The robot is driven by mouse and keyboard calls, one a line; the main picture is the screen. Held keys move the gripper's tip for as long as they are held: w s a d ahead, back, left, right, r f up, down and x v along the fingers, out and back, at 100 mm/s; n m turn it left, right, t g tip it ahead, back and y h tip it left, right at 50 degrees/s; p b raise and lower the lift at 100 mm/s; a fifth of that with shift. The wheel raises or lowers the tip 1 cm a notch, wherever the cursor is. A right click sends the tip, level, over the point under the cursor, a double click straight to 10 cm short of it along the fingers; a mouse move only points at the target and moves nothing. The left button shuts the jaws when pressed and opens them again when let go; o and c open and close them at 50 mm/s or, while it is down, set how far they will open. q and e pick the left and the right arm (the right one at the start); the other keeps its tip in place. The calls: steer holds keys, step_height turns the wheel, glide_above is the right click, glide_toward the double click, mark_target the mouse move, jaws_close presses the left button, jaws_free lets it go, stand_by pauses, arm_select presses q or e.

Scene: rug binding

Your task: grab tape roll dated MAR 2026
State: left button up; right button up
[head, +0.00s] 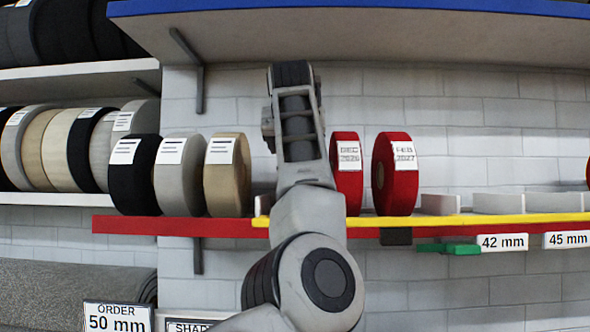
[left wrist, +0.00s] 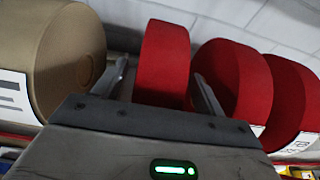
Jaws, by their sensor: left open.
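No label reading MAR 2026 is legible. In the head view one red tape roll (head: 345,197) has a label reading DEC and a blurred year. Another red roll (head: 394,200) to its right reads FEB 2027. In the left wrist view a red roll (left wrist: 164,50) stands between the fingers of my open left gripper (left wrist: 160,76); its label is out of sight. Two more red rolls, a nearer one (left wrist: 232,72) and a farther one (left wrist: 290,90), stand to its right. In the head view my left arm hides the gripper's fingers and the shelf behind. My right gripper is not in view.
A tan roll (head: 227,185) stands left of my arm, close to the left finger in the wrist view. Grey (head: 180,190) and black (head: 133,188) rolls stand beyond it. A blue-edged shelf (head: 400,30) overhangs above. The yellow-edged shelf (head: 450,220) continues right.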

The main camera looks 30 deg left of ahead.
arm_select(q)
steer(key=shift+x, duration=1.05)
steer(key=c, duration=1.5)
steer(key=shift+r, duration=0.1)
jaws_close()
steer(key=shift+s, duration=0.1)
